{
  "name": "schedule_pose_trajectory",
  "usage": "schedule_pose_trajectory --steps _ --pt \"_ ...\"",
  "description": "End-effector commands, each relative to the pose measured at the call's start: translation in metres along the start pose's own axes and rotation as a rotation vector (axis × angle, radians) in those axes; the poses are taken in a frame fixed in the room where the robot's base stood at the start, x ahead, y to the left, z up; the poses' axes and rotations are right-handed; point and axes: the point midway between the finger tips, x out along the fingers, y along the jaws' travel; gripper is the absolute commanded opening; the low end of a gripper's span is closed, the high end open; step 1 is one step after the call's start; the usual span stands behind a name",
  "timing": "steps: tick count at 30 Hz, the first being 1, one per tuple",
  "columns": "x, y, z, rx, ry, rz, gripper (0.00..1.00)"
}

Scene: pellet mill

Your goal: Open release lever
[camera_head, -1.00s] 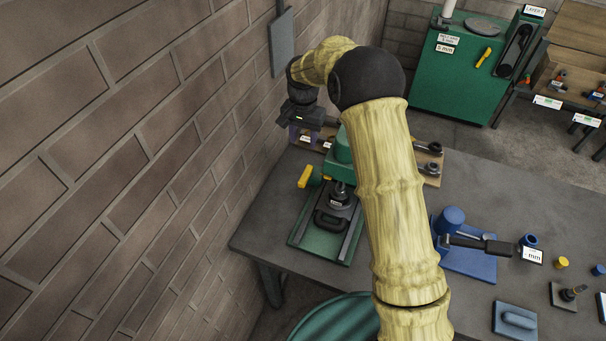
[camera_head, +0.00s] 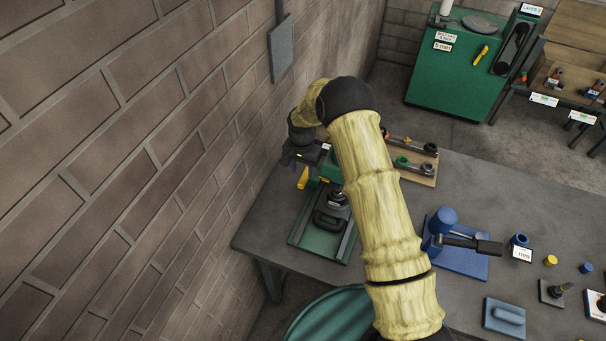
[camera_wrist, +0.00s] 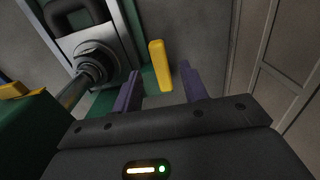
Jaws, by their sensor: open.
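The release lever appears to be the yellow handle (camera_head: 303,178) on the left side of the green press (camera_head: 331,171) at the table's left end. In the wrist view the yellow handle (camera_wrist: 159,66) stands just beyond and between the tips of my two purple fingers. My gripper (camera_wrist: 160,76) is open and nothing is clamped in it; contact with the handle cannot be told. In the head view my gripper (camera_head: 303,158) is just above the handle, with its fingers hard to make out. My arm hides part of the press.
A brick wall (camera_head: 160,150) runs close on the left, with a grey wall box (camera_head: 282,50). A wooden board with fittings (camera_head: 417,165) lies behind the press. A blue fixture (camera_head: 462,258) stands to the right. A green machine (camera_head: 462,75) stands at the back.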

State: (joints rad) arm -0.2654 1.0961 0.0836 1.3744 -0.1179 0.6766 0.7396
Motion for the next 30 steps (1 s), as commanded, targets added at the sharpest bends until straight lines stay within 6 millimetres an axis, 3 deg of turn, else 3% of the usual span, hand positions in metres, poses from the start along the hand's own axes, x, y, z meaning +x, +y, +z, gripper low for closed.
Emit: schedule_pose_trajectory --steps 11,22,29,30 --pt "0.045 0.002 -0.002 0.005 -0.001 0.001 0.44" --pt "0.052 0.003 -0.002 0.006 0.001 0.0 0.44" --pt "0.052 0.002 -0.002 0.004 0.001 0.0 0.0" --pt "0.052 0.002 -0.002 0.004 0.001 0.0 0.0"
